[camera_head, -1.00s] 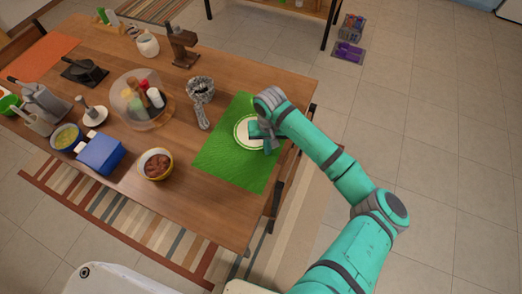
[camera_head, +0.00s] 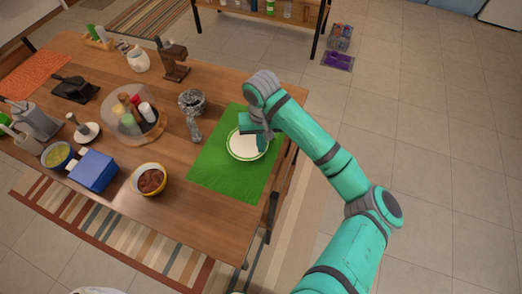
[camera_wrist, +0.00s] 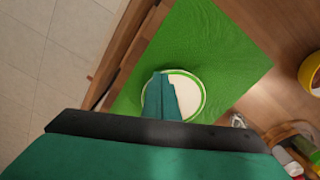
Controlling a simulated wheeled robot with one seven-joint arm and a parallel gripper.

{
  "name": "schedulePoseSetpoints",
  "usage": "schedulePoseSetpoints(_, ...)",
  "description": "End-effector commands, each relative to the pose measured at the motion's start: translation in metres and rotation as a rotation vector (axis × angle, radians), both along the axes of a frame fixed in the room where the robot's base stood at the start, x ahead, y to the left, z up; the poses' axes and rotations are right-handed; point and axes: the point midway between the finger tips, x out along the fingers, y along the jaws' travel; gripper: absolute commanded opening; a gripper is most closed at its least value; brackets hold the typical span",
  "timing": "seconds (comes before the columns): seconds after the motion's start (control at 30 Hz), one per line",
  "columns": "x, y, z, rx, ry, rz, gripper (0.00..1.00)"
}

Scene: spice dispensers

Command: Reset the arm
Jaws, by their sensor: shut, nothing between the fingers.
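My arm reaches in from the lower right in the head view. My gripper (camera_head: 262,140) is above the white plate with a green rim (camera_head: 243,150). In the wrist view my gripper (camera_wrist: 160,78) shows its fingers together, with nothing between them, in front of the plate (camera_wrist: 187,90). The fingers hide part of the plate. The plate lies on a green placemat (camera_head: 222,182) at the right end of the wooden table (camera_head: 190,212). I cannot tell exactly how high the fingers are above the plate.
Left of the placemat are a metal shaker-like object (camera_head: 193,103), a round clear tray of bottles (camera_head: 122,128), a yellow bowl (camera_head: 150,180) with brown contents and a blue box (camera_head: 93,170). A chair (camera_head: 270,205) stands at the table's right edge.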

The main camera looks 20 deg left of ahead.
Motion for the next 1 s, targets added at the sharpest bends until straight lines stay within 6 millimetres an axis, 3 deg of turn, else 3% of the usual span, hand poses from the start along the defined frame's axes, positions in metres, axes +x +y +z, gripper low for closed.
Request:
schedulePoseSetpoints(0.2, -0.001, 0.000, 0.009, 0.001, 0.001, 0.001, 0.00)
schedulePoseSetpoints(0.73, -0.001, 0.004, 0.008, 0.011, 0.000, 0.002, 0.00)
schedulePoseSetpoints(0.87, -0.005, 0.029, 0.003, 0.092, -0.013, 0.017, 0.00)
schedulePoseSetpoints(1.0, -0.013, 0.083, 0.000, 0.273, -0.049, 0.036, 0.00)
